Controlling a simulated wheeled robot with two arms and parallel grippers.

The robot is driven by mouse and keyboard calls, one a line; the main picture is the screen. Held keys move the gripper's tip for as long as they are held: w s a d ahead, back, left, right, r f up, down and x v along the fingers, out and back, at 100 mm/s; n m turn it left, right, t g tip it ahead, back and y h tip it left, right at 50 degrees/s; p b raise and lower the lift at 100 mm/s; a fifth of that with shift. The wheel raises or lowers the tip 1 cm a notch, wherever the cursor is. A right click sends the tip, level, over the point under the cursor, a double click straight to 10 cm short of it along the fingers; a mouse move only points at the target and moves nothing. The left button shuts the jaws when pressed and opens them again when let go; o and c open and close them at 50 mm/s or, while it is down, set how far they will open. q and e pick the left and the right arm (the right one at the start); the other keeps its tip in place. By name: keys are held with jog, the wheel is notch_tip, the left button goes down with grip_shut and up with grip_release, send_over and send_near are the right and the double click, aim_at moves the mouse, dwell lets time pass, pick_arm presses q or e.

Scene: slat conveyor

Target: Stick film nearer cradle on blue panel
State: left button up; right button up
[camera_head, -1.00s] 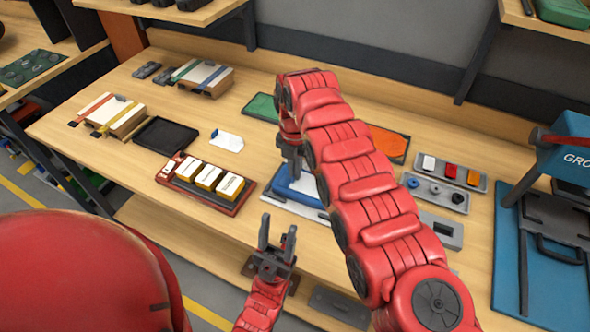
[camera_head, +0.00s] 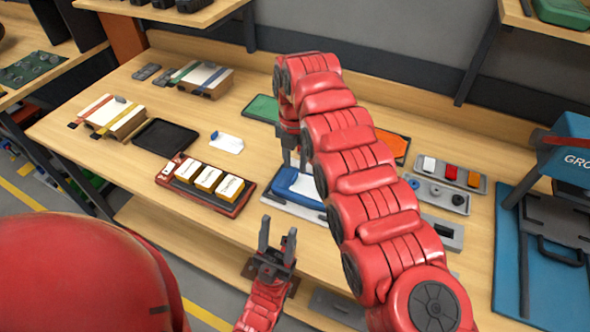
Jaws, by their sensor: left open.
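The blue panel (camera_head: 284,178) lies in a pale grey holder (camera_head: 285,207), which may be the cradle, at the middle of the bench. A pale patch shows on the panel; I cannot tell if it is film. My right gripper (camera_head: 295,166) points down at the panel's far side; its fingertips are too small and partly covered by my arm to tell contact or opening. A white sheet with a blue tab (camera_head: 228,144) lies on the bench, left of the panel. My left gripper (camera_head: 277,243) is open and empty at the bench's front edge, fingers up.
A red tray (camera_head: 237,202) with white-and-yellow blocks sits left of the panel. A black tray (camera_head: 166,137) and two striped blocks (camera_head: 203,80) (camera_head: 113,118) stand farther left. Grey part trays (camera_head: 447,175) and a blue press (camera_head: 572,140) are right.

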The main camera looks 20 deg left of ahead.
notch_tip(320, 180, up, 14)
jog(key=p, duration=1.1)
jog(key=shift+f, duration=0.2)
jog(key=shift+s+f, duration=0.1)
